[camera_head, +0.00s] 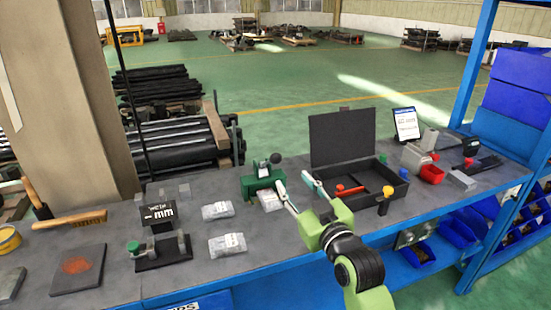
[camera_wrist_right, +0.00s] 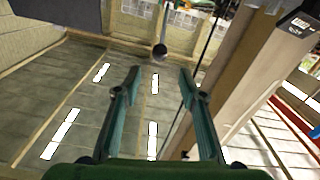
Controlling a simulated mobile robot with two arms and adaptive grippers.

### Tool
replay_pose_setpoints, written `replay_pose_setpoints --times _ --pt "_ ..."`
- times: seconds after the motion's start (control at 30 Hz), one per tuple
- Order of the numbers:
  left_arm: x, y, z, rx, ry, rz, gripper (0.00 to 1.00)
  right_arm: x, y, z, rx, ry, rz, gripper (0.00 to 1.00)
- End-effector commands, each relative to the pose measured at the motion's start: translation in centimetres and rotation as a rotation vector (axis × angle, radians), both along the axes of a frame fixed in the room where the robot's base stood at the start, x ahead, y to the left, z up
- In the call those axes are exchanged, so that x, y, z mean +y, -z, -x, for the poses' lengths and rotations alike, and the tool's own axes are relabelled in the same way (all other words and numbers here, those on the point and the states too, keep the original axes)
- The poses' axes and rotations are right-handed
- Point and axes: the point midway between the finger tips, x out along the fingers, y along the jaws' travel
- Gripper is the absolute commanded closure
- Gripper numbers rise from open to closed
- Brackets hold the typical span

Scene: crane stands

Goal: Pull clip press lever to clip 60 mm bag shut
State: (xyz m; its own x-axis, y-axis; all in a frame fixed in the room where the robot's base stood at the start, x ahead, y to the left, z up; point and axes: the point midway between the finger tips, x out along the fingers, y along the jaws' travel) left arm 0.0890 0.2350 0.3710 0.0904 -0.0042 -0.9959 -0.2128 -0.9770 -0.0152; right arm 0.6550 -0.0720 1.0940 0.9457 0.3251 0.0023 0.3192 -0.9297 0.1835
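The green clip press (camera_head: 260,184) stands on the grey bench, left of the open black case. Its lever ends in a black ball knob (camera_head: 275,158). A clear bag (camera_head: 270,200) lies at the press's front; whether its neck is in the press is unclear. Two more bags, one upper (camera_head: 218,210) and one lower (camera_head: 227,245), lie to the left. My right gripper (camera_head: 291,180) is open and empty, its fingers spread just right of the press. In the right wrist view the knob (camera_wrist_right: 159,52) sits beyond and between the open fingertips (camera_wrist_right: 160,72), apart from both. My left gripper is out of view.
The open black case (camera_head: 342,140) stands close right of my gripper, holding red and yellow-handled tools. A gauge with a "mm" display (camera_head: 161,217) stands left. A red cup (camera_head: 432,174) and a tablet (camera_head: 406,124) are farther right. The bench's front edge is clear near the bags.

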Motion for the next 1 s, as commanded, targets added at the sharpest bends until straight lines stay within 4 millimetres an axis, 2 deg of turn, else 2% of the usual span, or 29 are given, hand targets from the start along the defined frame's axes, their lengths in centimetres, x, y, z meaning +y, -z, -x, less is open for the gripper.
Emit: replay_pose_setpoints --times 0.17,0.7,1.0 --pt "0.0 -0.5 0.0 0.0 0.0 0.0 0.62 0.7 -0.2 -1.9 0.001 0.0 -0.003 0.62" --pt "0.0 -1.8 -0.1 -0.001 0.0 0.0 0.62 3.6 -0.1 -10.5 0.002 0.0 0.0 0.62" --pt "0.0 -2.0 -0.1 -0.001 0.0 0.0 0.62 4.3 0.1 -12.6 0.002 -0.001 0.0 0.62"
